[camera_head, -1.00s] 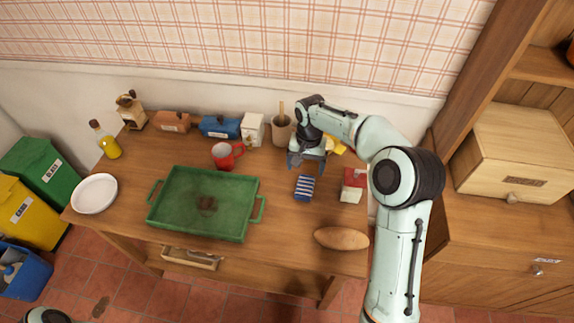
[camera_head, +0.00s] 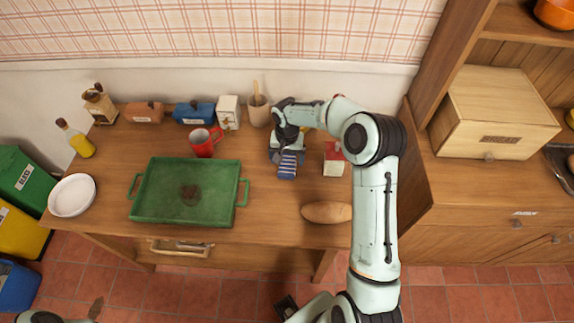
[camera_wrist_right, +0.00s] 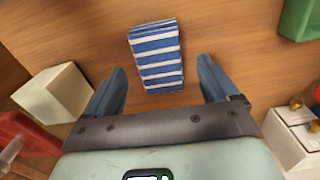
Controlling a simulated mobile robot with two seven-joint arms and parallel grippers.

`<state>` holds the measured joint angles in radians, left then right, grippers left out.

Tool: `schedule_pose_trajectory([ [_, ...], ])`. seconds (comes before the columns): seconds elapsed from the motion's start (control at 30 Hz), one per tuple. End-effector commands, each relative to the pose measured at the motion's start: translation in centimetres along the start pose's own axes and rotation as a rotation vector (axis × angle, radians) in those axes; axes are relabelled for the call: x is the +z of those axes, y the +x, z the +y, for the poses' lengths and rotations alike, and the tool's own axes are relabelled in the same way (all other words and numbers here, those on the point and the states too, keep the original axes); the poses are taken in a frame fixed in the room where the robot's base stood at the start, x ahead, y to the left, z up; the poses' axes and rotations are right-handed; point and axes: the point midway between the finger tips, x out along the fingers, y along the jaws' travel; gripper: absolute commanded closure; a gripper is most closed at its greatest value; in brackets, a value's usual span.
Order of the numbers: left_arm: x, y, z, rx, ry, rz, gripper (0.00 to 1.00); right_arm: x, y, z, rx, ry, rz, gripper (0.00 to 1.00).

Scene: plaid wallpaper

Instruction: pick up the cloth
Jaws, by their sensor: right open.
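The cloth (camera_head: 287,170) is a small folded piece with blue and white stripes, lying on the wooden table right of the green tray. It also shows in the right wrist view (camera_wrist_right: 156,56), flat on the wood. My right gripper (camera_head: 287,157) is over the far end of the cloth. In the right wrist view my right gripper (camera_wrist_right: 160,82) is open, with one blue finger on each side of the cloth's near end and nothing between them held. Whether the fingers touch the table is unclear. My left gripper cannot be made out in the head view.
The green tray (camera_head: 150,212) with a brown thing in it lies to the left. A red mug (camera_head: 202,144) stands behind it. A red and white box (camera_head: 333,163) and a bread loaf (camera_head: 327,212) are to the right. A beige pot (camera_head: 258,112) stands behind.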

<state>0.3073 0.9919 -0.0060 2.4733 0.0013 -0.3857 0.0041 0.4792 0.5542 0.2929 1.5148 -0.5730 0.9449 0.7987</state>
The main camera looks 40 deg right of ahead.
Motion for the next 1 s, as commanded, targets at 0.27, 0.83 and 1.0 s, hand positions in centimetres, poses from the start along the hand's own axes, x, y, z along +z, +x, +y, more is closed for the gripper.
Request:
schedule_pose_trajectory([
  [0.27,-0.1,-0.2,0.1,0.001,0.001,0.001,0.62,0.0,2.3,0.0,-0.002,0.000,0.000,0.13],
  [0.83,-0.1,-0.1,0.1,0.000,0.000,0.001,0.62,0.0,2.3,0.0,-0.002,0.000,0.001,0.73],
  [1.0,-0.1,-0.2,0.1,0.000,0.001,0.001,0.62,-0.1,1.5,-0.1,-0.002,-0.001,0.004,0.73],
])
